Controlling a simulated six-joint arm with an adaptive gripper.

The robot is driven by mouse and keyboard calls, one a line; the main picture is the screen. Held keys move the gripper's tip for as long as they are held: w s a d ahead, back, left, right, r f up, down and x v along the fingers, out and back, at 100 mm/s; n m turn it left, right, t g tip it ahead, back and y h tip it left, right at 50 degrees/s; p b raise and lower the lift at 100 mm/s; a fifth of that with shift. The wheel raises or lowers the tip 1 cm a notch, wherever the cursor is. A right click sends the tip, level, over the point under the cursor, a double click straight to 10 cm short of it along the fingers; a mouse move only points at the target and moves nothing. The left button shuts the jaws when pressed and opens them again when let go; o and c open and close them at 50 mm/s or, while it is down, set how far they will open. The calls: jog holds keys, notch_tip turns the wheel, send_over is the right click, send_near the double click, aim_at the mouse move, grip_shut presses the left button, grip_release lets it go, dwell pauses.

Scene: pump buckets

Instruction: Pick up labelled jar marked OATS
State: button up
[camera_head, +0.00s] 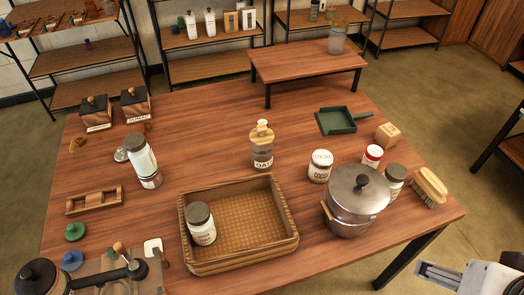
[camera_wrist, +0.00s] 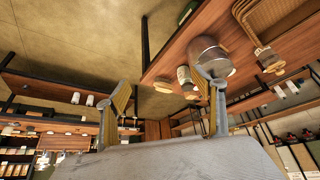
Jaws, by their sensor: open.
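The OATS jar (camera_head: 262,148) stands upright on the wooden table, just behind the basket. It is a dark glass jar with a light wooden lid and a white label reading OATS. My gripper shows in the wrist view (camera_wrist: 163,105) with its two fingers spread wide and nothing between them. In the head view, only part of my arm shows at the bottom right corner, off the table and well away from the OATS jar.
A woven basket (camera_head: 285,240) holding a lidded jar (camera_head: 201,224) stands in front. A white COCOA jar (camera_head: 320,166), a metal pot (camera_head: 355,205) and a red-lidded jar (camera_head: 372,157) stand to the right. A green dustpan (camera_head: 337,121) lies behind. A raised shelf (camera_head: 300,62) stands at the back.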

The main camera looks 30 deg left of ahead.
jog(key=shift+w, duration=0.1)
jog(key=w+a+n+t+y, duration=0.1)
jog(key=w+a+t, duration=0.1)
jog(key=w+a, duration=0.45)
jog(key=w+a+n+t+y, duration=0.1)
jog(key=w+a, duration=0.2)
jog(key=w, duration=0.7)
jog(key=n+t+y, duration=0.4)
jog(key=t+y, duration=0.2)
jog(key=y, duration=0.2)
send_over(265, 139)
jog(key=v, duration=0.5)
notch_tip(265, 139, down, 13)
jog(key=shift+s+a+f+n, duration=0.25)
jog(key=shift+s+f+n, duration=0.05)
jog(key=shift+s+f, duration=0.15)
jog(key=shift+f, duration=0.1)
